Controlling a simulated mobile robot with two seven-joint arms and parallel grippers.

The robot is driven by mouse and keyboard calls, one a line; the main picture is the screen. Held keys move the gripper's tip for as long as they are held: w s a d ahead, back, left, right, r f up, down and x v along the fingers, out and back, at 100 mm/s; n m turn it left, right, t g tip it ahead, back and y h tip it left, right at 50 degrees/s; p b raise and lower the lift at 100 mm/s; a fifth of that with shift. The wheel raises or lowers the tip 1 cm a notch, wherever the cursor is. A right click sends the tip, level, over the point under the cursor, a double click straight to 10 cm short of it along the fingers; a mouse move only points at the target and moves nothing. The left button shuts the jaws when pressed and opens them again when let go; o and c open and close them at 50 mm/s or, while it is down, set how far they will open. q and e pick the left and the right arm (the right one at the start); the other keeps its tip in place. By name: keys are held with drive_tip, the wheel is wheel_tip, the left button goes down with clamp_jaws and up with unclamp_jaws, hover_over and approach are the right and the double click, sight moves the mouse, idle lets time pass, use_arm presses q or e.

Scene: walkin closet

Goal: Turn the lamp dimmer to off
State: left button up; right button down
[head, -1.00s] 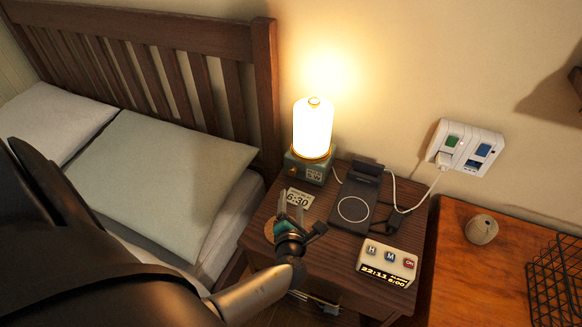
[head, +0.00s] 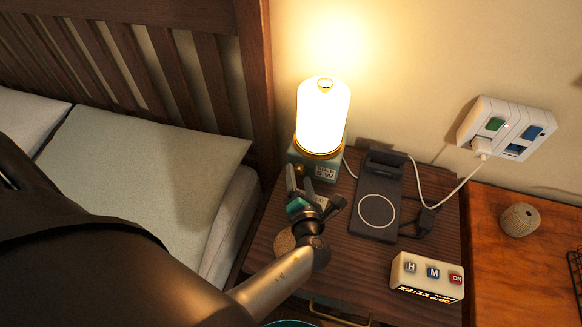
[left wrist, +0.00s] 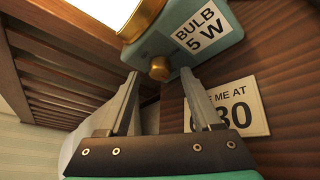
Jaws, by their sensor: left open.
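The lamp (head: 323,115) is lit, with a glowing white shade, a brass ring and a teal base (left wrist: 208,30) labelled "BULB 5 W". It stands at the back left of the nightstand. A round brass dimmer knob (left wrist: 159,68) sits on the front of the base; it also shows in the head view (head: 299,169). My left gripper (left wrist: 160,78) is open, its two fingers pointing at the base with the knob between and just beyond the tips. Contact with the knob cannot be told. In the head view my left gripper (head: 300,180) is just in front of the lamp. My right gripper is not in view.
A 6:30 card (left wrist: 238,108) lies right of the fingers. A dark charging stand (head: 377,205) and a clock (head: 427,275) are on the nightstand (head: 345,265). A white cable runs to the wall outlet (head: 507,127). The bed (head: 180,180) is on the left.

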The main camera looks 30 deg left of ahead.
use_arm(q)
drive_tip(key=shift+w+a+f, duration=0.1)
drive_tip(key=shift+w+a, duration=0.05)
drive_tip(key=shift+w, duration=0.1)
clamp_jaws()
idle(0.5)
